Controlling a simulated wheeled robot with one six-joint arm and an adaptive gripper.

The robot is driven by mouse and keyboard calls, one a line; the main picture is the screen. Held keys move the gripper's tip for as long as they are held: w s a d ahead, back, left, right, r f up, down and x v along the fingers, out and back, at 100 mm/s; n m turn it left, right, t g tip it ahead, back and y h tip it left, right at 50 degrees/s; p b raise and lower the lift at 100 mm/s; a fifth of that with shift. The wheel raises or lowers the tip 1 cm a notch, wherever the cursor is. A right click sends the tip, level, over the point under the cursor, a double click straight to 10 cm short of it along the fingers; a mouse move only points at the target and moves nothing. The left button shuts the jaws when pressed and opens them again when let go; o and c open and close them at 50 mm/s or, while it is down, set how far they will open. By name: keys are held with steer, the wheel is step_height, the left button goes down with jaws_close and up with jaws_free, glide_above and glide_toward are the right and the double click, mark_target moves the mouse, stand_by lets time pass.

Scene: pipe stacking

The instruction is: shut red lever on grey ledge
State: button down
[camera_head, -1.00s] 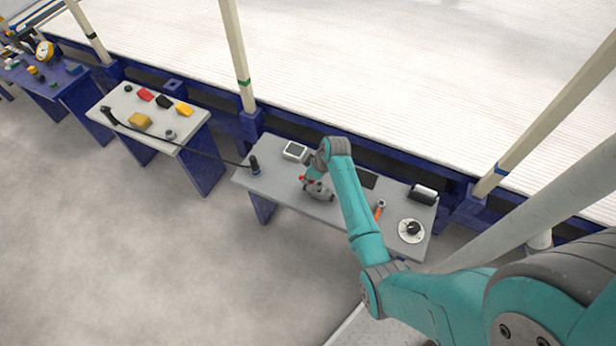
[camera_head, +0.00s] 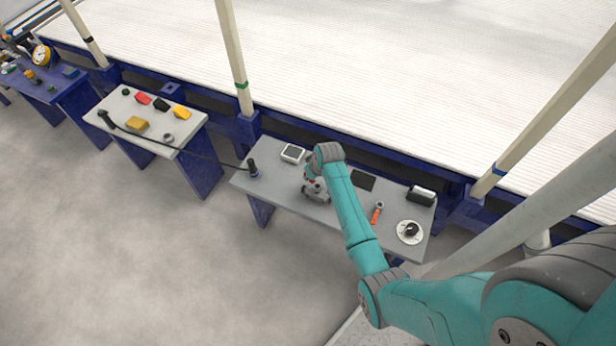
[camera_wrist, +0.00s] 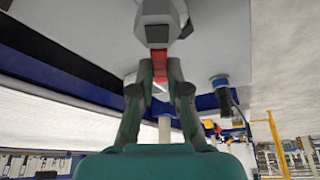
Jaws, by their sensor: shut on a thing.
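The grey ledge (camera_head: 262,188) is the grey-topped table in the middle of the head view. A grey valve body (camera_head: 318,195) stands on it, left of its middle, under my arm's end. The valve body is close at the top of the wrist view (camera_wrist: 158,20). The red lever (camera_wrist: 158,66) projects from it, between the fingertips. My gripper (camera_wrist: 158,78) is shut on the red lever, one dark finger on each side. In the head view my wrist hides most of the lever, with only a little red showing.
On the same ledge are a white-framed box (camera_head: 292,153), a dark pad (camera_head: 363,180), an orange-handled tool (camera_head: 377,213), a round white dial (camera_head: 410,232) and a black-and-silver block (camera_head: 421,195). A black post (camera_head: 253,168) with a cable stands at the left end.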

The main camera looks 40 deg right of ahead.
mark_target(317, 187)
steer(key=shift+s+d+m+g+h, duration=0.5)
steer(key=shift+d+m+h, duration=0.1)
steer(key=shift+m, duration=1.4)
steer(key=shift+s+d+m+g+h, duration=0.45)
steer(key=shift+d+m+g+h, duration=0.1)
steer(key=shift+m, duration=1.45)
steer(key=shift+s+d+m+g+h, duration=0.5)
steer(key=shift+d+m+h, duration=0.1)
steer(key=shift+m, duration=1.4)
steer(key=c, duration=1.2)
jaws_free()
steer(key=shift+o, duration=0.3)
steer(key=v, duration=1.2)
